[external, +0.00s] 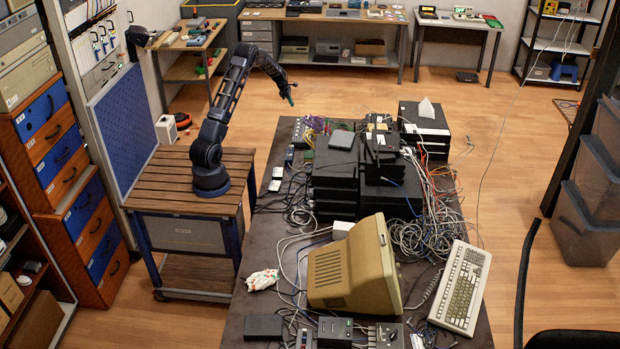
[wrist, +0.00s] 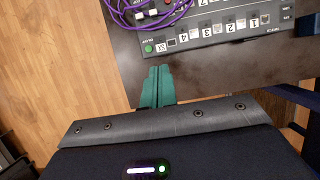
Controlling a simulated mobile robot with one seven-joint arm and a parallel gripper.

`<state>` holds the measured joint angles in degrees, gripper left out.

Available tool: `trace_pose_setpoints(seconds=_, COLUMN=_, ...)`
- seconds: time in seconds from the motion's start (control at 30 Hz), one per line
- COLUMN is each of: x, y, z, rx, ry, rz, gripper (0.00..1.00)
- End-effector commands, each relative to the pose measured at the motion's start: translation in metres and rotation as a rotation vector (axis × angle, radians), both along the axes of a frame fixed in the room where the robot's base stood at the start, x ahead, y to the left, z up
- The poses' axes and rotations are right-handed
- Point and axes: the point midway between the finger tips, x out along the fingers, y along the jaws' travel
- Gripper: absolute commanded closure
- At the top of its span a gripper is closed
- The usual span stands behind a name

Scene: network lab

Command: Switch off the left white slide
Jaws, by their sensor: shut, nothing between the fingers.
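In the wrist view a dark switch panel (wrist: 225,28) lies on the table. It has a row of numbered white labels, small dark and light controls, and a green button (wrist: 148,48) at its left end. I cannot clearly tell a white slide from the labels, nor its setting. My gripper (wrist: 157,88) has green fingertips pressed together, holding nothing. They are just below the panel's left end in the picture, apart from the green button. In the external view my gripper (external: 290,97) points down above the far end of the long table.
Purple cables (wrist: 130,18) lie beside the panel's left end. The long dark table (external: 262,232) carries stacked black boxes (external: 335,178), tangled cables, a beige monitor (external: 345,270) and a keyboard (external: 461,288). Wooden floor (wrist: 60,60) is open beyond the table edge.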

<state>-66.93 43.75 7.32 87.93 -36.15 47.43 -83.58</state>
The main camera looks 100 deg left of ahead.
Motion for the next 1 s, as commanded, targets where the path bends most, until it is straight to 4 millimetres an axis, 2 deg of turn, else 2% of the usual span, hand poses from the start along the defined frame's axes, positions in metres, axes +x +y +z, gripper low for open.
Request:
trace_pose_setpoints(seconds=0.3, x=0.001, y=0.0, z=-0.001, rx=0.0, ry=0.0, rz=-0.001, gripper=1.0)
trace_pose_setpoints(seconds=0.47, x=0.004, y=0.0, z=-0.011, rx=-0.001, ry=0.001, rz=-0.001, gripper=1.0)
trace_pose_setpoints(seconds=1.0, x=0.039, y=-0.001, z=-0.096, rx=-0.001, ry=0.001, rz=-0.004, gripper=1.0)
